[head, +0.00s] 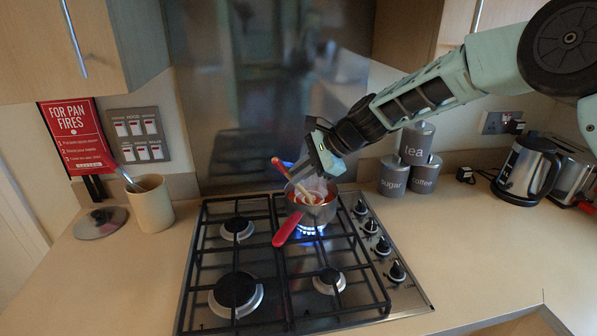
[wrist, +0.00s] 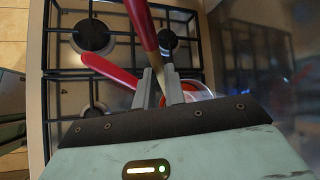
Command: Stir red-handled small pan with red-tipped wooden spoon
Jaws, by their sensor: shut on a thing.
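The small pan (head: 321,212) with the red handle (head: 287,228) sits on the back right burner, over a blue flame. Its handle points toward the front left. In the wrist view the red handle (wrist: 108,74) shows left of my fingers and part of the pan (wrist: 199,92) to their right. My gripper (head: 305,178) is over the pan, shut on the red-tipped wooden spoon (head: 281,168). The spoon leans with its red tip up and left, its lower end inside the pan. In the wrist view the spoon (wrist: 143,22) passes between my fingers (wrist: 161,84). The pan holds something reddish and pale.
The black-grated hob (head: 238,262) has other burners empty, with knobs along its right. Tea, sugar and coffee canisters (head: 415,143) and a kettle (head: 527,170) stand right. A cream pot with utensils (head: 151,208) and a lid (head: 101,222) are left. A metal splashback (head: 260,90) stands behind.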

